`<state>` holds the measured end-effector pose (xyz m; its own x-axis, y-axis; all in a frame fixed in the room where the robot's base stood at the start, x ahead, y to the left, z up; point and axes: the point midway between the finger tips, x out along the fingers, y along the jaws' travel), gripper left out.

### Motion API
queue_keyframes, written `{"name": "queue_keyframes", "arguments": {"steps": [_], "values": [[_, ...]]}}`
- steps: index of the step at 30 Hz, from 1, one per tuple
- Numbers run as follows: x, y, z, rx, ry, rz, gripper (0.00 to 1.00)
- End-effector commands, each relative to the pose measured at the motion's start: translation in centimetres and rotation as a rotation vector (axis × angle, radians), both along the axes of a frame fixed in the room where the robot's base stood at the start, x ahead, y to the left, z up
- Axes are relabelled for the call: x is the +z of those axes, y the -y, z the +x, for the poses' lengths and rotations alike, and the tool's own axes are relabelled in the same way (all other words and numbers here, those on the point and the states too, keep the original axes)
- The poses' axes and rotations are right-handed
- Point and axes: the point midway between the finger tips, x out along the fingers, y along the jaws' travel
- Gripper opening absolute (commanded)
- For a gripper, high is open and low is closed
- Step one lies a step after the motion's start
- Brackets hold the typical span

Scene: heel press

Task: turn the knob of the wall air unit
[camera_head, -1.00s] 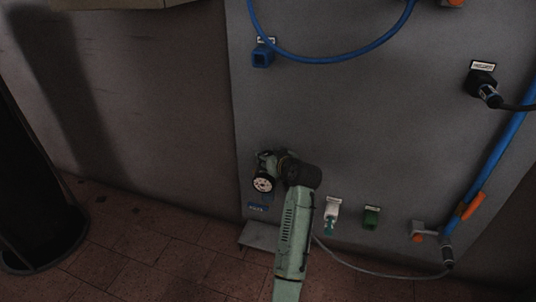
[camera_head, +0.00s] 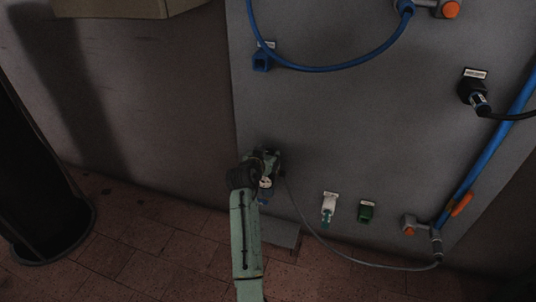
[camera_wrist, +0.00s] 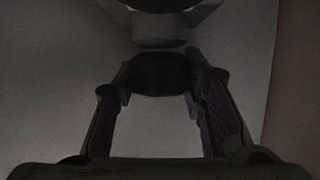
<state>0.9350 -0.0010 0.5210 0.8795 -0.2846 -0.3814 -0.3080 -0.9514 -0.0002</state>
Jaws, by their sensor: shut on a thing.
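The wall air unit (camera_head: 269,184) is on the lower left of the grey panel, largely hidden behind my green arm and dark wrist. Part of its gauge face shows beside the wrist. In the wrist view, the dark knob (camera_wrist: 160,69) sits at the far end of my gripper (camera_wrist: 162,88), between its two fingers. The fingers are shut on it. Above the knob, the unit's grey body (camera_wrist: 160,32) shows. In the head view my wrist reaches the unit from its left front, and the fingers are hard to make out. No knob marking is readable.
Right of the unit, a white connector (camera_head: 328,208) and a green socket (camera_head: 366,211) sit on the panel (camera_head: 370,120). A blue socket (camera_head: 262,61) is above.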

Motion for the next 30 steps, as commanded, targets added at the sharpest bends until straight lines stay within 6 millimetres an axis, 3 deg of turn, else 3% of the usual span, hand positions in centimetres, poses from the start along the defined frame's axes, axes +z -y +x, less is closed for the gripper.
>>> {"name": "queue_keyframes", "arguments": {"steps": [21,22,25,30], "values": [[-0.09,-0.02,0.02,-0.076,-0.003,0.001,0.10],[-0.09,-0.02,0.02,-0.076,-0.002,0.001,0.40],[-0.08,-0.01,0.02,-0.076,-0.002,0.001,0.47],[-0.05,0.01,0.02,-0.076,-0.002,0.001,0.47]]}}
